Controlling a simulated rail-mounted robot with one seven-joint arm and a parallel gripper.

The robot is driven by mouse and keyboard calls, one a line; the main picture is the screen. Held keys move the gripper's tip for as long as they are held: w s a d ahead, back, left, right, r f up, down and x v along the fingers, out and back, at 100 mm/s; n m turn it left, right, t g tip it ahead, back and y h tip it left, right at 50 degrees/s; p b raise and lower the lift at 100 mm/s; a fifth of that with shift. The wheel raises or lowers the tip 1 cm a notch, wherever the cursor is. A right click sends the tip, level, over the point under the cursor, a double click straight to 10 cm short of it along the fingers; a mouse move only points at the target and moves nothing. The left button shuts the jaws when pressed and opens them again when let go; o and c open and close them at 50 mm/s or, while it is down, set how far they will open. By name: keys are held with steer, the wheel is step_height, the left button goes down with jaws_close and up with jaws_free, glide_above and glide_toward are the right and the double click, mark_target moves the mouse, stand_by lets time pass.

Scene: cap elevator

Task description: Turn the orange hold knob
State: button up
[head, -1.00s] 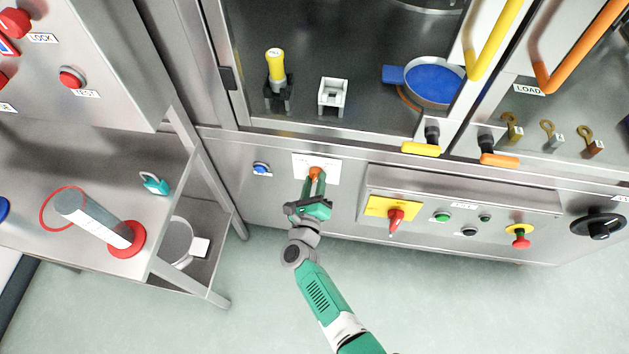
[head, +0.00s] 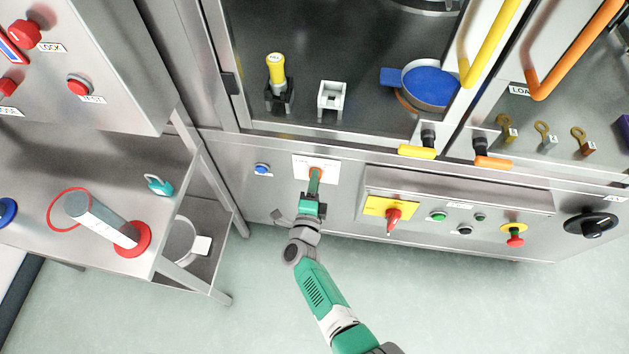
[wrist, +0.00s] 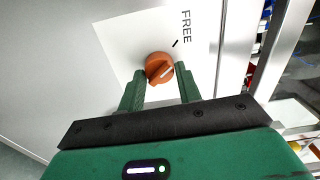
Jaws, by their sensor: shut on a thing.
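The orange hold knob (wrist: 159,68) is round with a white pointer line and sits on a white label plate (wrist: 115,35) on the steel front panel. The word FREE and a short black tick are printed beside it in the wrist view. My gripper (wrist: 161,82) has its green fingers on either side of the knob and is shut on it. In the head view my gripper (head: 314,182) reaches the white plate below the cabinet opening, and the knob is mostly hidden there. The white line points up and right, roughly toward the tick.
A blue button (head: 262,169) is left of the plate. A control box with a red switch (head: 393,214) on yellow is to the right. Yellow (head: 417,152) and orange (head: 493,161) handles project above right. A bench (head: 150,262) stands at the left.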

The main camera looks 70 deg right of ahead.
steer(key=shift+n, duration=0.8)
steer(key=o, duration=1)
steer(key=p+v, duration=0.4)
steer(key=v, duration=0.4)
steer(key=shift+d, duration=0.1)
